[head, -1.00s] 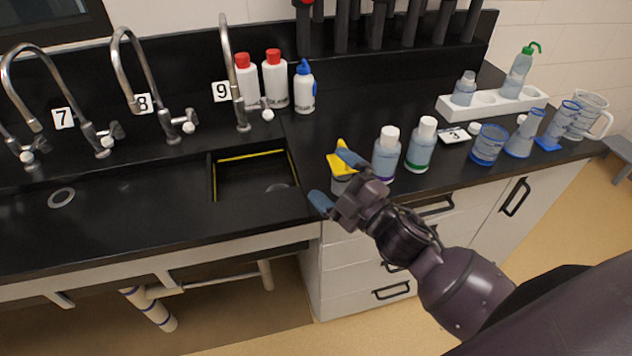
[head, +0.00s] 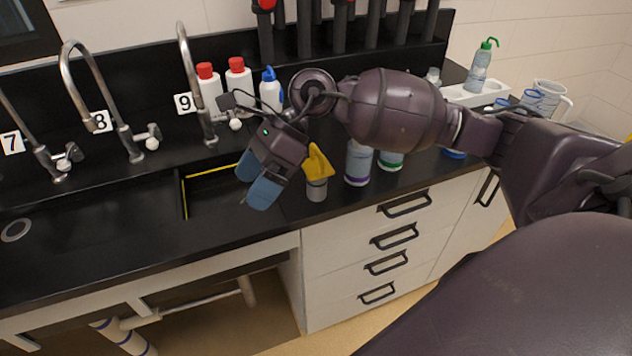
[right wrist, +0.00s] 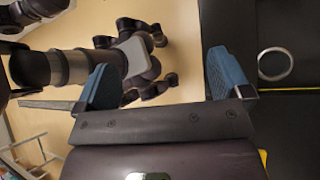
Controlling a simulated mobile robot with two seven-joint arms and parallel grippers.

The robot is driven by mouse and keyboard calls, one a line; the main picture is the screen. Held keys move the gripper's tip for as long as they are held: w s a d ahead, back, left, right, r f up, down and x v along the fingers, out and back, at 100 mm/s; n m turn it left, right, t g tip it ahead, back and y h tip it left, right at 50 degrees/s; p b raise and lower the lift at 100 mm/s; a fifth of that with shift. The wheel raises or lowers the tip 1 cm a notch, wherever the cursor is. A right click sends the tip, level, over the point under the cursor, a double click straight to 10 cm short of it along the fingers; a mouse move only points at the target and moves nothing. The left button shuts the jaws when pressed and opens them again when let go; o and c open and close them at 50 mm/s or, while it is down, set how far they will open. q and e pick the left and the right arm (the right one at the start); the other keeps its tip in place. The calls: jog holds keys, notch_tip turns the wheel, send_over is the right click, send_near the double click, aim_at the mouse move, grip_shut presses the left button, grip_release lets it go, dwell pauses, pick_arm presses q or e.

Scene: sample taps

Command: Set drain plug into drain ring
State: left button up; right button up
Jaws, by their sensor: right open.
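A grey cylinder with a yellow, wing-like top (head: 317,163), which looks like the drain plug, stands upright on the black counter just right of the sink opening. A pale grey ring (head: 16,240), which looks like the drain ring, lies flat in the black surface at the far left. It also shows at the right of the right wrist view (right wrist: 261,66). My right gripper (head: 256,181) is open and empty, pointing down above the sink opening, left of the yellow-topped cylinder and apart from it. My left gripper is not in view.
Curved taps, one marked 9 (head: 186,80), stand along the back. White red-capped bottles (head: 239,80) stand behind my gripper. A purple-banded bottle (head: 358,165) stands right of the yellow-topped cylinder. The black surface between ring and sink opening is clear.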

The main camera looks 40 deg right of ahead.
jog(key=w+d+n+h, duration=0.1)
jog(key=w+d+h, duration=0.2)
jog(key=d+h, duration=0.3)
notch_tip(320, 180, up, 4)
jog(key=h, duration=0.3)
send_over(317, 165)
jog(key=shift+a+f+t, duration=0.1)
jog(key=shift+a+t, duration=0.1)
jog(key=shift+t, duration=0.1)
notch_tip(317, 165, down, 11)
jog(key=shift+d+r, duration=0.15)
jog(key=shift+c, duration=0.4)
jog(key=shift+r, duration=0.1)
jog(key=c, duration=1.5)
jog(key=shift+r, duration=0.1)
